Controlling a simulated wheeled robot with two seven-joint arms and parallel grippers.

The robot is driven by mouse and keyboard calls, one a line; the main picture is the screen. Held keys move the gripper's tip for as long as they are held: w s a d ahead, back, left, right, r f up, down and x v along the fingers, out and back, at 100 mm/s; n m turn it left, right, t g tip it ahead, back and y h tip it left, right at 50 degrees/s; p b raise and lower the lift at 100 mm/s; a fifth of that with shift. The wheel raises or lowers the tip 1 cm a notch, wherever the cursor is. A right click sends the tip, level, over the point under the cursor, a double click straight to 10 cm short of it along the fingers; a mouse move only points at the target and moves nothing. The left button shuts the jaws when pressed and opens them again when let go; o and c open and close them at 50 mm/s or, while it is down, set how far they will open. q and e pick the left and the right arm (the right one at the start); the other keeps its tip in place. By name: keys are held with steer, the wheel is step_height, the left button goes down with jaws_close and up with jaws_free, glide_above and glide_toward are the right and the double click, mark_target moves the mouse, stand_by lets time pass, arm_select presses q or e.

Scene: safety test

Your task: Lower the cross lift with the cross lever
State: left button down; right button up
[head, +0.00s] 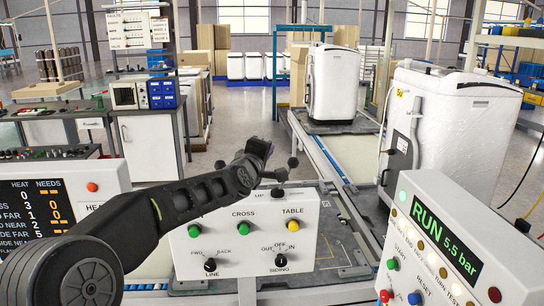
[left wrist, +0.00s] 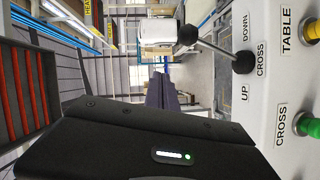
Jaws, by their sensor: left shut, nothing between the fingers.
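The control panel (head: 322,245) stands in front of me with a green CROSS button (head: 243,226) and a yellow TABLE button (head: 293,224). The cross lever has a black ball knob (head: 293,162) above the panel's top edge. In the left wrist view the knob (left wrist: 187,35) is on a thin rod from a black base between UP and DOWN labels; the rod slants toward the DOWN side. My left gripper (head: 258,148) is shut and empty, left of the knob, apart from it. Its dark fingers (left wrist: 162,92) show in the left wrist view. My right gripper is out of view. I cannot identify the cross lift.
A sloped RUN console (head: 440,240) stands at front right, a HEAT board (head: 50,210) at left. A white wrapped unit (head: 435,130) stands at right, another (head: 332,82) on the conveyor (head: 325,155) behind. Another black knob (head: 220,165) shows beside my arm.

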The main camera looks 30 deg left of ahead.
arm_select(q)
steer(key=d+r+v, duration=0.1)
steer(key=v, duration=0.7)
steer(key=shift+r, duration=0.1)
